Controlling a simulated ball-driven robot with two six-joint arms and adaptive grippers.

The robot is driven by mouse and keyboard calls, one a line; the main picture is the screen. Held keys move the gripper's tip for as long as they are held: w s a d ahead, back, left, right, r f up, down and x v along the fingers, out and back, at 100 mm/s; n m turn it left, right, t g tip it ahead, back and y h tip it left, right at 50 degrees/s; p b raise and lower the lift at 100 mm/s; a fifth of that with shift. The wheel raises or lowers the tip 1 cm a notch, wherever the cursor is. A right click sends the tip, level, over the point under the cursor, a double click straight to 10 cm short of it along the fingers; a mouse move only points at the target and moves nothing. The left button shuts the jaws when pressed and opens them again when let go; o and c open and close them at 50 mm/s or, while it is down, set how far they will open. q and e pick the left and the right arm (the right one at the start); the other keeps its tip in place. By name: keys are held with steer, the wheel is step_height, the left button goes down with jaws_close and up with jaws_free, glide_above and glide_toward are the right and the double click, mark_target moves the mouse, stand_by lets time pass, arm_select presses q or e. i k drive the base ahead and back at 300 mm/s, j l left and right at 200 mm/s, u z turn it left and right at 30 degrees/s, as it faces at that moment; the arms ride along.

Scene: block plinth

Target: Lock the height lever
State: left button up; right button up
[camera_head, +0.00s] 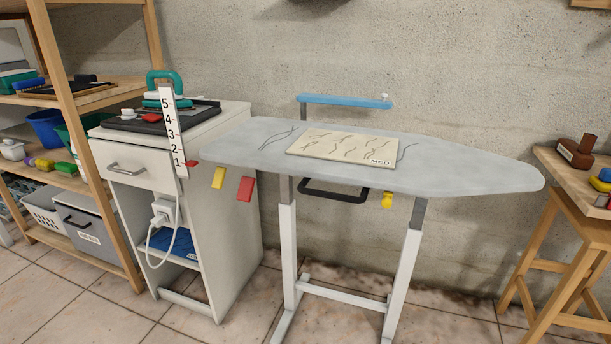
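A grey ironing board (240,150) stands on white legs in the middle. Under its left end hang a yellow tab (218,178) and a red tab (245,189); another yellow piece (387,201) sits under the board near the right leg. A black loop handle (335,193) is under the front edge. None is labelled, so I cannot tell which is the height lever or whether it is locked. A white scale (172,130) marked 1 to 5 stands left of the board, with a small red pointer (192,163) near the 1. Neither gripper is in view.
A beige cloth (345,146) marked MED lies on the board. A white drawer cabinet (225,205) stands close left, with a teal-handled iron (164,90) on top and a white cord hanging. A wooden table (570,180) is at right. The floor in front looks clear.

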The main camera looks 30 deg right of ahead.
mark_target(247, 183)
steer(key=k+j+z, duration=0.35)
steer(key=k+z, duration=0.3)
steer(key=i+j+u, duration=0.15)
steer(key=i+u, duration=0.2)
steer(key=i, duration=0.45)
steer(key=i+l+u, duration=0.1)
steer(key=i+u, duration=0.2)
steer(key=i, duration=0.5)
